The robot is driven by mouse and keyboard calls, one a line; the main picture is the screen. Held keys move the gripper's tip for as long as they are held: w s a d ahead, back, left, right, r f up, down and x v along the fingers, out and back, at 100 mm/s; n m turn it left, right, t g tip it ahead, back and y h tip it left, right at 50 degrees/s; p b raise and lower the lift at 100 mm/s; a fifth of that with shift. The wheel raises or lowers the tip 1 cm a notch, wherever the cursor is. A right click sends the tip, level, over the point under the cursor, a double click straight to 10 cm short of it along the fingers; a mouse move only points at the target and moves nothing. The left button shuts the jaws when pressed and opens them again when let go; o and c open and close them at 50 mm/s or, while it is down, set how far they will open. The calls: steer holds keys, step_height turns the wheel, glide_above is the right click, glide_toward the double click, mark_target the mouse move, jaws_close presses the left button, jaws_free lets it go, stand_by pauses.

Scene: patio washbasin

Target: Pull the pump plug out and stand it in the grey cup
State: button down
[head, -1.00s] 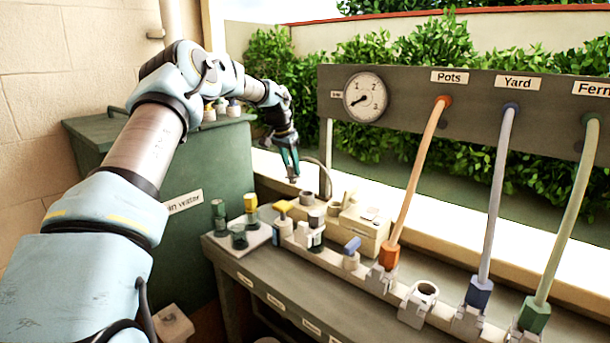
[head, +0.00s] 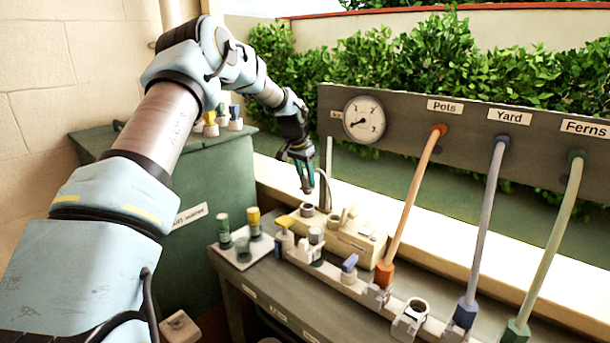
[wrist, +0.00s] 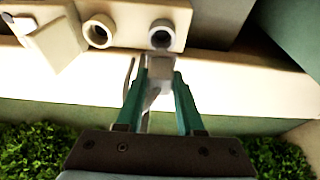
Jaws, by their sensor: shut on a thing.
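My gripper (head: 303,168) is shut on the pump plug (head: 308,187), a small pale grey block with a cable. In the wrist view, the plug (wrist: 160,74) sits between the teal fingers (wrist: 160,98). The grey cup (head: 307,209) stands on the cream pump block, just below the plug in the head view. In the wrist view, the cup (wrist: 162,38) is an open round rim with a dark inside, just beyond the plug's end. The plug appears apart from the cup; the exact gap is unclear. A cream round socket (wrist: 98,32) beside the cup is empty.
The pump block (head: 352,243) stands on the bench behind a pipe row with a yellow tap (head: 285,221) and blue tap (head: 349,263). Orange (head: 408,205), lilac and green hoses hang at right. A pale ledge lies behind.

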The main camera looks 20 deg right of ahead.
mark_target(305, 188)
steer(key=shift+f+b, duration=1.3)
steer(key=shift+f, duration=1.2)
steer(key=shift+f+b, duration=0.3)
steer(key=shift+f, duration=0.3)
steer(key=c, duration=0.8)
jaws_free()
steer(key=shift+r, duration=0.15)
steer(key=shift+p+v, duration=2.65)
steer(key=shift+v, duration=2.75)
